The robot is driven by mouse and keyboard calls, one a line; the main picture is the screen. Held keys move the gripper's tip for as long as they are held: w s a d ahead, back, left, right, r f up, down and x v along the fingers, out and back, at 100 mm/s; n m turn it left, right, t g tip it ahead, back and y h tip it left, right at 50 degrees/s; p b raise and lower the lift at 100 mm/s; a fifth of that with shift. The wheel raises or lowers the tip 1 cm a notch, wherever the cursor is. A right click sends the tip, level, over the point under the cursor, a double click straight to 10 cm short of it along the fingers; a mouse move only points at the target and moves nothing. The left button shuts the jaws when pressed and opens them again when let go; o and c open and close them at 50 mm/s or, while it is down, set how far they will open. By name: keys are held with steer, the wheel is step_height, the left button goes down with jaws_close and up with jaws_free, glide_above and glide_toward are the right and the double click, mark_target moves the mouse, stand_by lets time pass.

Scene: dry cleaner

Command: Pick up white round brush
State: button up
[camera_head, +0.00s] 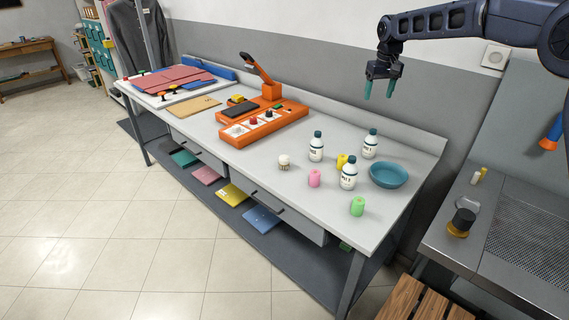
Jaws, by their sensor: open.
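The white round brush (284,162) stands on the light grey worktable (245,159), near its front edge, with a white top and a darker lower part. It is left of the pink spool (314,178) and the bottles, with clear table around it. My gripper (380,91) is open and empty. It hangs in the air with its teal fingertips pointing down, above the far right part of the table, to the right of the brush in the picture and well apart from it.
White bottles (316,147), (369,143), (348,174) stand right of the brush. A yellow spool (342,161), a green spool (357,206) and a blue bowl (388,175) are further right. An orange machine (262,124) stands behind left. A metal counter (464,237) is at right.

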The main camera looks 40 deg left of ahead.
steer(key=s+a+f+n, duration=0.1)
steer(key=s+a+f, duration=0.3)
steer(key=a, duration=0.3)
steer(key=s+a+f+n, duration=0.1)
steer(key=s+a+f, duration=0.35)
steer(key=a, duration=0.25)
steer(key=n, duration=0.2)
glide_above(284, 157)
steer(key=shift+g+h, duration=0.4)
step_height(284, 157, down, 12)
steer(key=shift+w+d+r, duration=0.1)
steer(key=shift+d+r, duration=0.05)
step_height(284, 157, down, 10)
steer(key=shift+f, duration=0.1)
steer(key=c, duration=1.1)
